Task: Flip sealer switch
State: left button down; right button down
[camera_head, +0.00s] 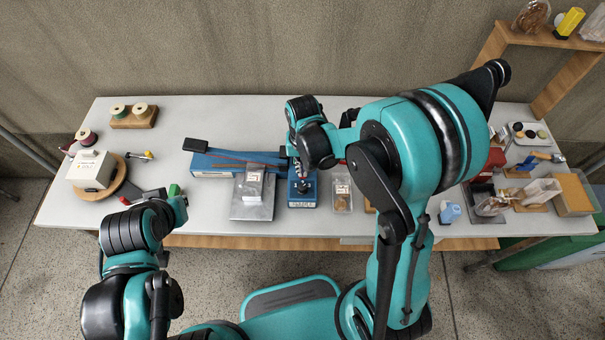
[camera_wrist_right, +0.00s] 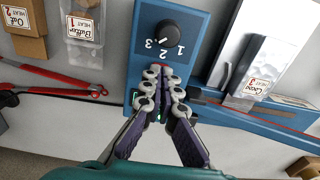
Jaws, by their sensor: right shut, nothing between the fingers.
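The blue sealer (camera_head: 225,162) with its long arm lies near the table's middle. Its blue control box (camera_wrist_right: 150,48) has a black dial (camera_wrist_right: 168,38) marked 1, 2, 3. My right gripper (camera_wrist_right: 163,73) is shut and empty, its fingertips over the box just below the dial in the right wrist view. Whether they touch the box I cannot tell. Small green edges (camera_wrist_right: 135,97) show beside the fingers; the fingers hide most of that part, so the switch's position is not clear. In the head view my right gripper (camera_head: 300,178) is above the box. My left gripper (camera_head: 172,203) is at the table's front left, its fingers unclear.
A bag labelled Cocoa (camera_wrist_right: 258,82) lies on the metal plate at the sealer; Butter (camera_wrist_right: 85,25) and Oat (camera_wrist_right: 25,22) bags lie on the box's other side. Spools and a round board stand at the table's left.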

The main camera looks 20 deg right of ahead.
jog(key=shift+f+b, duration=0.6)
jog(key=shift+f, duration=0.05)
jog(key=shift+r, duration=0.1)
jog(key=shift+r+p, duration=2.7)
jog(key=shift+r, duration=0.75)
